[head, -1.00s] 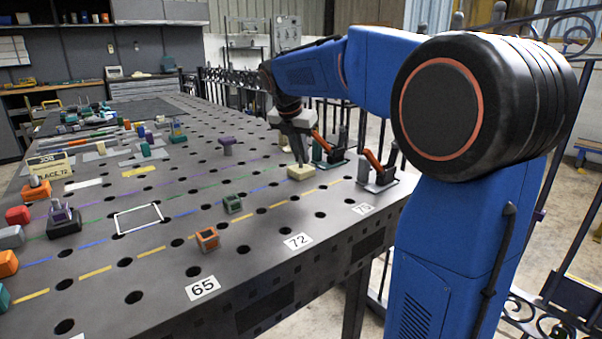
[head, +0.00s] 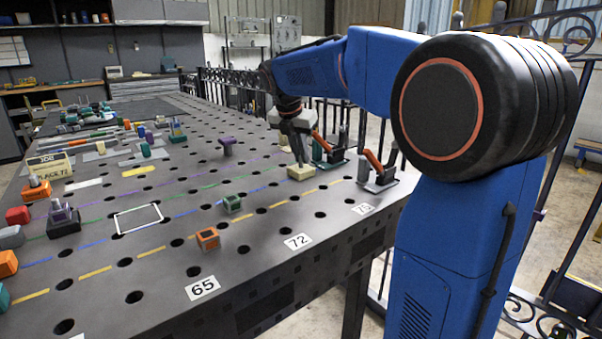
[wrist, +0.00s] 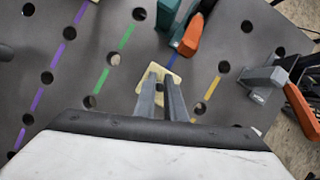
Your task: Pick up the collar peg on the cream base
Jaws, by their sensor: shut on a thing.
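The cream base (head: 301,173) sits on the dark perforated table, below my gripper. My gripper (head: 301,162) points down at it, with its fingers close together. In the wrist view the cream base (wrist: 148,82) shows around and beyond the fingertips of my gripper (wrist: 163,78). The fingers are shut on the collar peg, which they hide almost wholly. I cannot tell whether the base is touching the table or slightly off it.
Two toggle clamps with orange handles stand close by, one behind the base (wrist: 190,38) and one to its right (head: 377,172). Table between is clear.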

